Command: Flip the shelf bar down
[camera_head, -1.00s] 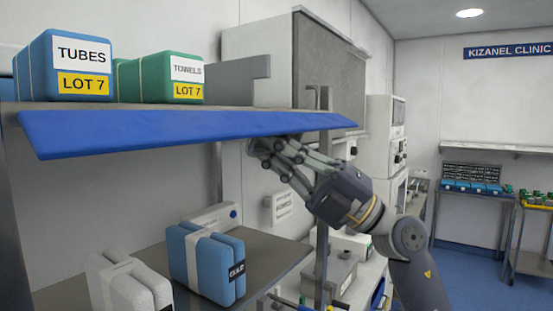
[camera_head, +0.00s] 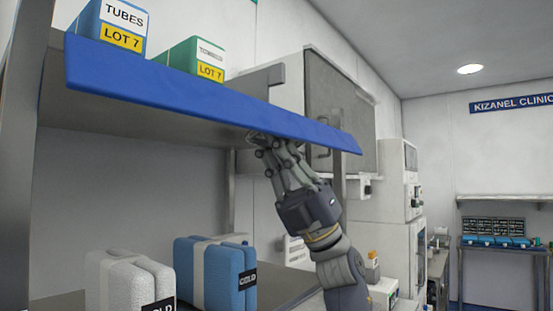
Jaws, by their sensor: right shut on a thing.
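The blue shelf bar (camera_head: 200,89) runs along the front edge of the upper shelf, sloping down from upper left to right, its broad blue face toward me. My right gripper (camera_head: 266,139) reaches up from below, right of the bar's middle. Its fingers are shut on the bar at the lower edge; the fingertips are partly hidden under it. My left gripper is not in view.
A blue TUBES pack (camera_head: 112,26) and a green TOWELS pack (camera_head: 193,58) stand on the upper shelf behind the bar. Below, a white pack (camera_head: 127,283) and a blue COLD pack (camera_head: 213,272) stand on the lower shelf. A grey cabinet (camera_head: 343,107) is behind right.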

